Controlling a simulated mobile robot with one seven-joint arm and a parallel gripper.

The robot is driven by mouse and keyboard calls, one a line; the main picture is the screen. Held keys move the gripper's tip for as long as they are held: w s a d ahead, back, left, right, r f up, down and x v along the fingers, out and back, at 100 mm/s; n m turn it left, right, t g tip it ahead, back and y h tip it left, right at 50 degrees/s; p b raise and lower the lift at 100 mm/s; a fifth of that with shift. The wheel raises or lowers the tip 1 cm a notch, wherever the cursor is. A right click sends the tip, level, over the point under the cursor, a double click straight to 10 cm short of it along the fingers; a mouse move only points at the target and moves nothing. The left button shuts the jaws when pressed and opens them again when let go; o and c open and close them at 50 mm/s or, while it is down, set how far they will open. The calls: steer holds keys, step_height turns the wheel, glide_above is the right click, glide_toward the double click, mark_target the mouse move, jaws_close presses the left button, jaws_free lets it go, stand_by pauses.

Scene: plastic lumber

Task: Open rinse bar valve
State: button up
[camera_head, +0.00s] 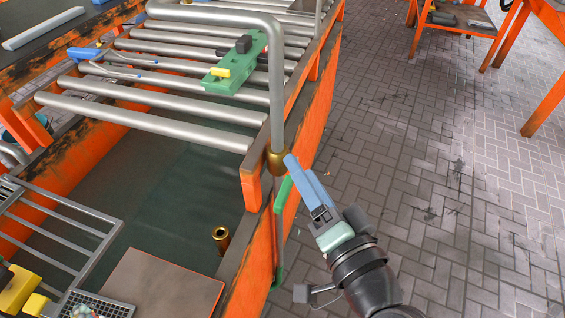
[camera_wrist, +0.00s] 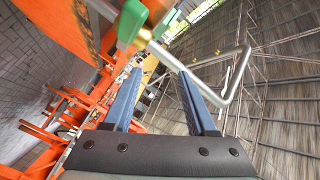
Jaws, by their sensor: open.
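The rinse bar (camera_head: 277,90) is a bent grey pipe that runs over the rollers and down to a brass fitting (camera_head: 278,162) at the frame's corner. A long green handle (camera_head: 282,205), apparently the valve lever, hangs below the fitting along the orange side. In the wrist view the green handle (camera_wrist: 132,22) is at the top, partly cut off, and the grey pipe (camera_wrist: 190,80) lies beyond the fingers. My gripper (camera_head: 290,162) has blue fingers close beside the fitting; contact cannot be told. In the wrist view my gripper (camera_wrist: 160,75) is open with nothing between its fingers.
A green block with a yellow part (camera_head: 235,68) lies on the rollers (camera_head: 150,110). A brass cylinder (camera_head: 221,238) and a flat brown panel (camera_head: 165,290) are inside the basin. The orange frame (camera_head: 318,120) edges the station.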

mark_target(287, 199)
steer(key=s+d+f+m+y+p, duration=0.25)
steer(key=s+f+m, duration=0.35)
steer(key=s, duration=0.4)
steer(key=shift+g+h, duration=0.3)
steer(key=shift+h, duration=0.15)
steer(key=x, duration=1.3)
steer(key=shift+d+f+b, duration=0.1)
steer(key=shift+f+b, duration=0.05)
steer(key=shift+b, duration=0.2)
jaws_close()
